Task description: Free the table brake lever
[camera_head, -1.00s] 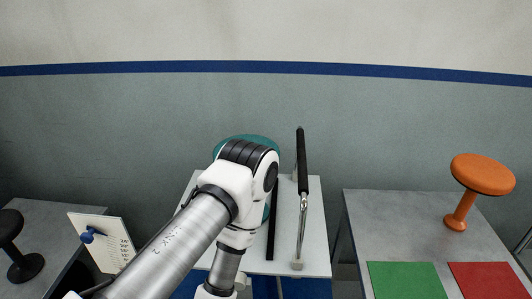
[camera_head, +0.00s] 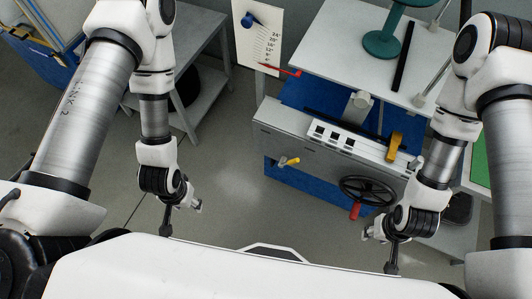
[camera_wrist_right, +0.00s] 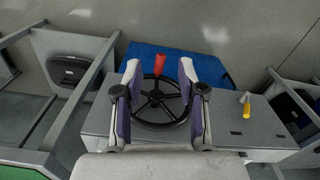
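The machine's front panel (camera_head: 325,150) carries a short yellow-tipped lever (camera_head: 289,161) on the left and a larger yellow-orange lever (camera_head: 394,146) at its upper right. Which one is the brake lever is not marked. My right gripper (camera_head: 380,252) is open and empty in front of the handwheel. In the right wrist view its fingers (camera_wrist_right: 160,75) frame the handwheel (camera_wrist_right: 158,115) without visible contact; the yellow-tipped lever (camera_wrist_right: 246,106) stands to the right. My left gripper (camera_head: 181,220) looks open and empty, left of the machine.
Grey benches flank the machine. Floor is clear in front-left.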

